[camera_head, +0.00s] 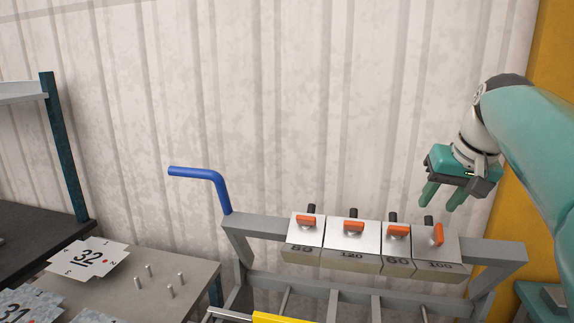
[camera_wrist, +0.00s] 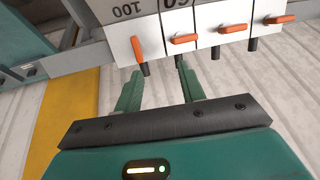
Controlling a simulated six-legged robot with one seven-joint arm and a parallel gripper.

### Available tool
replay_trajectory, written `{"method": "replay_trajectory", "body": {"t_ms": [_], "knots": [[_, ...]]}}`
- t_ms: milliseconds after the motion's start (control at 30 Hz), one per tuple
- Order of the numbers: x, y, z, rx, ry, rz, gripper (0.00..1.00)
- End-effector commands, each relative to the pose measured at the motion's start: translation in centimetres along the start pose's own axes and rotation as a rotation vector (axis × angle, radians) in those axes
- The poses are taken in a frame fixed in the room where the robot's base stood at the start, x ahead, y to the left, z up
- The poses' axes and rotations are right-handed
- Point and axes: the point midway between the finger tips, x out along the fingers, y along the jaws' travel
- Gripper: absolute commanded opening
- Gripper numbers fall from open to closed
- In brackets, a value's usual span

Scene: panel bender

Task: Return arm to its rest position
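My gripper (camera_head: 441,196) is at the right of the head view, on my teal arm. Its two green fingers point down, just above the right end of a row of metal blocks with orange levers. The fingers are apart with nothing between them. In the wrist view the open fingers (camera_wrist: 160,88) reach toward the block marked 100 (camera_wrist: 130,45). Its orange lever (camera_wrist: 137,50) stands upright there, while the other levers lie flat. I cannot tell whether a finger touches a block.
The blocks sit on a grey frame (camera_head: 262,226) with a blue handle (camera_head: 200,173). A table (camera_head: 190,262) with pegs and numbered cards (camera_head: 88,257) stands at left. A shelf post (camera_head: 62,140) is at far left. A yellow panel (camera_head: 550,45) is behind my arm. The corrugated wall is behind.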

Motion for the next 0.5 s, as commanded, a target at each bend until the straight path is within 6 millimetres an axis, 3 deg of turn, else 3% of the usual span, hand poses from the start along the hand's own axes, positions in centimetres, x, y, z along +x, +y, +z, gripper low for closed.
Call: {"method": "replay_trajectory", "body": {"t_ms": [200,500], "knots": [[2.0,-4.3,7.0,-0.04,0.013,0.022,0.4],[6.3,-7.6,17.5,-0.11,0.045,0.048,0.4]]}}
